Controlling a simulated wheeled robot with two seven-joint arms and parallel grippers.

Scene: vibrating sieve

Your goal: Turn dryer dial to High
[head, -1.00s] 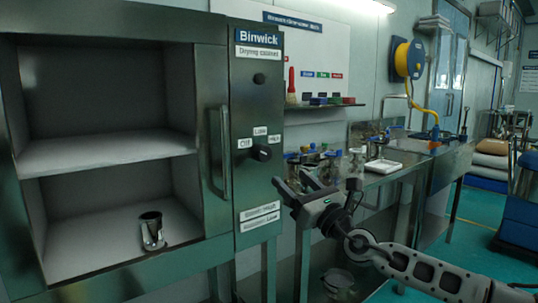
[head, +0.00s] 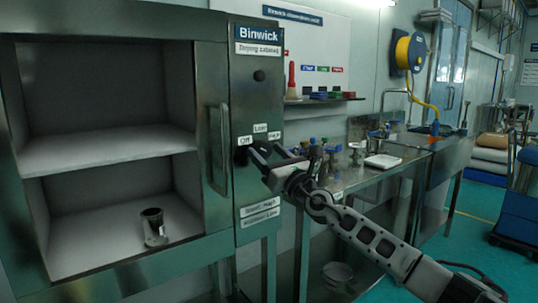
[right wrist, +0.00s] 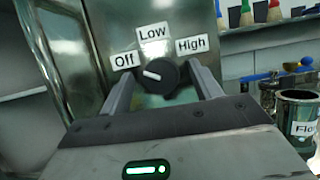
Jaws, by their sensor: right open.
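The dryer dial (right wrist: 160,77) is a round black knob on the drying cabinet's front panel. Its white mark points left, toward the Off label (right wrist: 124,60). The Low label (right wrist: 153,32) is above it and the High label (right wrist: 191,47) to its upper right. My right gripper (head: 258,152) is open at the panel and mostly hides the dial in the head view. In the right wrist view its fingers (right wrist: 162,84) stand on either side of the dial; I cannot tell whether they touch it. My left gripper is not in view.
The drying cabinet (head: 205,60) has an open compartment with a metal cup (head: 153,227) on its lower shelf. A vertical handle (head: 219,150) stands just left of the dial. A bench (head: 385,175) with jars and a white tray (head: 382,161) is to the right.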

